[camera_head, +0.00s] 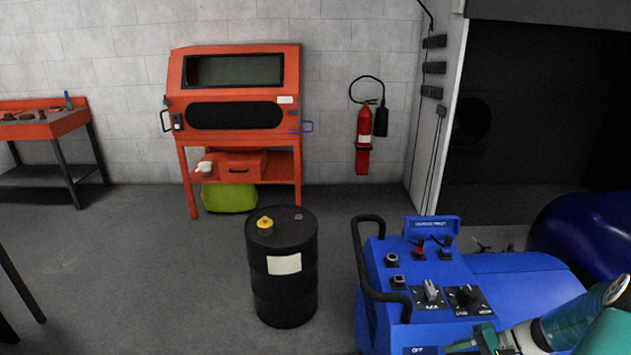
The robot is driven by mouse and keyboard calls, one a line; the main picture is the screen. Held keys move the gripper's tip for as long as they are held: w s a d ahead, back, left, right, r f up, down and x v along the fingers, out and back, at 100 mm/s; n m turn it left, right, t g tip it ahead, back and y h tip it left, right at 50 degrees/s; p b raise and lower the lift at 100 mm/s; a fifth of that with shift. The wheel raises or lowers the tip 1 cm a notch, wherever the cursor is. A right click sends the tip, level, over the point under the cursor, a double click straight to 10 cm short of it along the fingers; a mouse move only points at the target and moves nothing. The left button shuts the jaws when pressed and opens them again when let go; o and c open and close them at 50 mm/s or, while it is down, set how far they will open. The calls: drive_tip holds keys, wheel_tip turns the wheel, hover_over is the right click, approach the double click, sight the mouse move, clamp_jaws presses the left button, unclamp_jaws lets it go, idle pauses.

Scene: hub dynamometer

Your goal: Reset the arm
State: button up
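My gripper (472,343) shows at the bottom edge, right of centre, at the end of my teal and white arm, which comes in from the lower right corner. It is over or in front of the lower part of the blue control console (390,270). The frame edge cuts it off, and I cannot tell whether its fingers are open or shut. I see no object held in it. The console has a black handrail, several knobs and switches, and a red-tipped lever (419,245) near its top.
A black drum (284,290) with a yellow cap stands left of the console. Behind are a red blasting cabinet (235,90), a fire extinguisher (364,138) on the wall and a red workbench (40,127). A large blue rounded body (585,230) is at right. Floor at left is mostly clear.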

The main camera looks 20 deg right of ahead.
drive_tip(key=w+a+r+n+g+h, duration=0.3)
drive_tip(key=a+r+n+g+h, duration=0.25)
drive_tip(key=a+r, duration=1.1)
drive_tip(key=s+a+r+n+t+h, duration=0.2)
drive_tip(key=s+a+r+n+t, duration=0.1)
drive_tip(key=a, duration=0.4)
drive_tip(key=s+a+r+n+t+h, duration=0.2)
drive_tip(key=s+a+r+n+t, duration=0.1)
drive_tip(key=s+a+r, duration=0.2)
drive_tip(key=a+r, duration=0.2)
drive_tip(key=a, duration=0.1)
drive_tip(key=shift+r, duration=0.3)
